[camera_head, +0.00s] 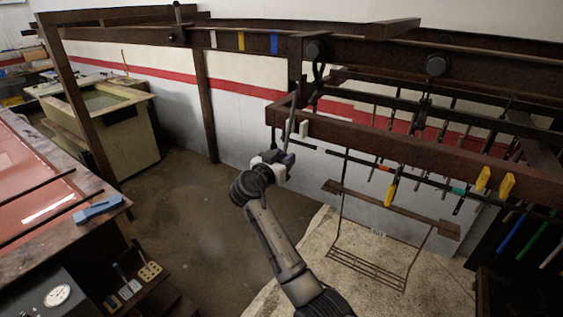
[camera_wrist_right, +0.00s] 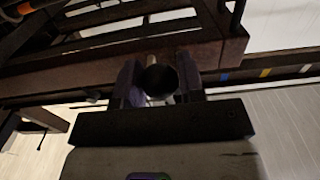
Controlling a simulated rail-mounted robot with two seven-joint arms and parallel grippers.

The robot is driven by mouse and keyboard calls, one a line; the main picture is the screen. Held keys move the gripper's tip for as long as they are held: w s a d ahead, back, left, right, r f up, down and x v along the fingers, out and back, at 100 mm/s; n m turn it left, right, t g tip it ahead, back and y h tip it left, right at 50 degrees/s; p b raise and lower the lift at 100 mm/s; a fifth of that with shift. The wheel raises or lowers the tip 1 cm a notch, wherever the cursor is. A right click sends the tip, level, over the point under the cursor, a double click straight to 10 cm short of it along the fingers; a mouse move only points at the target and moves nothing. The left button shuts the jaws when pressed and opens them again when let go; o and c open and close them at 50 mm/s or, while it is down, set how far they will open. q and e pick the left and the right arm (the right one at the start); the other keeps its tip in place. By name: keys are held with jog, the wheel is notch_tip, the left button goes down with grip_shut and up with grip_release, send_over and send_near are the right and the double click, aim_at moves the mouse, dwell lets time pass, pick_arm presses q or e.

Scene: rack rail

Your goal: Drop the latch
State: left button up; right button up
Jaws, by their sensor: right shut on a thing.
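My right gripper (camera_head: 284,156) is at the near left end of the rusty hanging rack, just below the overhead rail. It is shut on a slim grey bar, which I take to be the latch (camera_head: 290,122); the bar stands upright, tilted slightly, and rises from the jaws past the rack's corner. In the right wrist view a round dark end (camera_wrist_right: 161,80) shows between the two fingers. I cannot tell whether the latch touches the rack or the rail. My left gripper is not in view.
The rusty overhead rail (camera_head: 370,52) with white, yellow and blue marks runs above. The rack beam (camera_head: 400,140) carries several hooks, yellow clips and a hanging wire basket (camera_head: 368,262). A pale tank (camera_head: 115,130) and a bench with red trays (camera_head: 40,205) stand at left. Floor between is open.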

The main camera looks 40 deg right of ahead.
jog(key=f+b+x, duration=0.1)
jog(key=b+x, duration=0.4)
jog(key=x, duration=0.2)
jog(key=shift+d+f, duration=0.25)
jog(key=shift+d, duration=0.1)
jog(key=o, duration=0.5)
jog(key=shift+w+d, duration=0.1)
jog(key=o, duration=0.3)
jog(key=shift+o, duration=0.2)
jog(key=shift+b+v, duration=0.95)
jog(key=shift+v, duration=2.7)
jog(key=shift+r, duration=0.1)
